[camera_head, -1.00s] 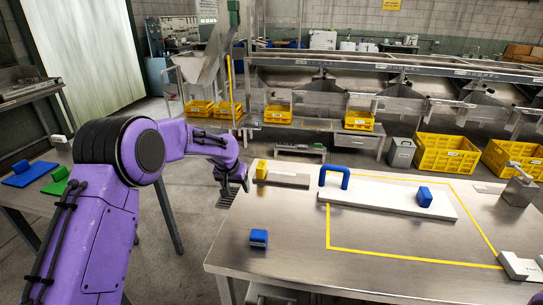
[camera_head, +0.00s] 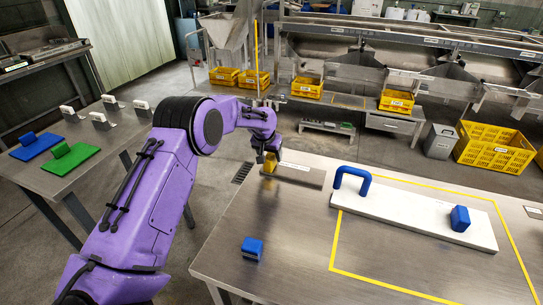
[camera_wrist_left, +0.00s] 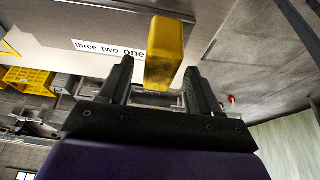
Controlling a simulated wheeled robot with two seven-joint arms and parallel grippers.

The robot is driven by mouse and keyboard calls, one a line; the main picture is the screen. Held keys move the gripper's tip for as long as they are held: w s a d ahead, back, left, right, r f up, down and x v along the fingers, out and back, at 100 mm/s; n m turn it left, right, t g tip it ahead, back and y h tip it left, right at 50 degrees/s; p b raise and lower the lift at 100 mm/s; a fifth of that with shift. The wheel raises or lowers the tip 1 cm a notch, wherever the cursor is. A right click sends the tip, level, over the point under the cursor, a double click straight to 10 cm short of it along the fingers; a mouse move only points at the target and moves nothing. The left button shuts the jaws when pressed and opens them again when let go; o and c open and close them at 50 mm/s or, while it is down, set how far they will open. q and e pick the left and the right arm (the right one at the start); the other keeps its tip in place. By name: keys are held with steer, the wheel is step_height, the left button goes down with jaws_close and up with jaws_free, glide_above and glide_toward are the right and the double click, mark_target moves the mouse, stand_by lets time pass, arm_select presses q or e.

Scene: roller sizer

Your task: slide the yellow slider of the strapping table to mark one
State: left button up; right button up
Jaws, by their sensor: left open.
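The yellow slider (camera_head: 269,164) is an upright block at the left end of a grey metal track (camera_head: 302,176) on the steel table. In the left wrist view the slider (camera_wrist_left: 168,50) stands close in front of my fingers, roughly between their tips. A white label (camera_wrist_left: 108,50) beside it reads "three two one", with "one" nearest the slider. My left gripper (camera_wrist_left: 158,68) is open, its fingers apart on either side of the slider's lower end; whether either finger touches it cannot be told. In the head view the left gripper (camera_head: 266,151) partly hides the slider. My right gripper is out of view.
A white board (camera_head: 415,216) with a blue arch handle (camera_head: 352,181) and a blue block (camera_head: 460,218) lies right of the track, partly inside yellow tape. A small blue block (camera_head: 252,248) sits near the front edge. The table surface between is clear.

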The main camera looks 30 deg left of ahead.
mark_target(270, 155)
arm_select(q)
steer(key=x, duration=0.3)
steer(key=shift+w+f, duration=0.1)
steer(key=shift+w, duration=0.05)
steer(key=shift+s, duration=0.2)
steer(key=shift+c, duration=0.3)
steer(key=shift+w, duration=0.1)
jaws_close()
steer(key=d, duration=0.1)
steer(key=w+d, duration=0.1)
steer(key=d, duration=0.1)
steer(key=shift+d+p, duration=0.25)
steer(key=shift+p, duration=0.05)
steer(key=shift+d, duration=0.3)
steer(key=shift+o, duration=0.3)
jaws_free()
steer(key=shift+a, duration=0.1)
